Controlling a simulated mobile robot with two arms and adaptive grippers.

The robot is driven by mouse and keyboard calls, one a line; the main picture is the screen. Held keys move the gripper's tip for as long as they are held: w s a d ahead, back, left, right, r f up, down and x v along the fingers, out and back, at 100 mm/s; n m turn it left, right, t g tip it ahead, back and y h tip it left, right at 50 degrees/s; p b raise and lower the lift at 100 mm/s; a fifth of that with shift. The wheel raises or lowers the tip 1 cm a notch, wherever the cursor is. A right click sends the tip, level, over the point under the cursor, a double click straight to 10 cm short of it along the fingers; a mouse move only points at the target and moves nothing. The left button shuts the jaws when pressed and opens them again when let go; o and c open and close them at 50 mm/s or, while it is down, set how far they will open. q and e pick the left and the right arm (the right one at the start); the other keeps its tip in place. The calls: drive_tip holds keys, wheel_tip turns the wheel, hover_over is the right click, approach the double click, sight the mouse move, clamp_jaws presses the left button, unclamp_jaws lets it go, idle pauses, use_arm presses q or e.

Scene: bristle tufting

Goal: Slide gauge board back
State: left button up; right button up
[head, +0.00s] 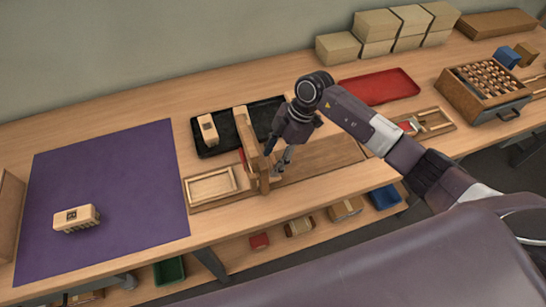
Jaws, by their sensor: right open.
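What looks like the gauge board (243,128) is a narrow upright wooden board. It runs from the black tray (213,145) at the back toward the bench's front edge and ends at an upright wooden post (263,184). My right gripper (278,164) is open and points down just right of the board, close to it. I cannot tell whether the fingers touch it. My arm and gripper hide part of the area behind. My left gripper is not in view.
A brush block (207,129) sits on the black tray. Another brush block (77,218) is on the purple mat (110,170). A shallow wooden tray (211,186) lies left of the post. A red tray (380,87) and a slotted wooden box (485,85) are to the right.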

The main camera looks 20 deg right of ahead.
clamp_jaws()
idle(0.3)
drive_tip(key=d, duration=1.3)
drive_tip(key=shift+w+d, duration=0.1)
drive_tip(key=shift+w, duration=0.2)
drive_tip(key=d+b, duration=0.2)
drive_tip(key=d, duration=0.5)
drive_tip(key=d+b, duration=0.1)
drive_tip(key=d, duration=0.5)
drive_tip(key=shift+w+d+r+b, duration=0.1)
drive_tip(key=shift+w+d+b, duration=0.1)
drive_tip(key=shift+d+b, duration=0.2)
unclamp_jaws()
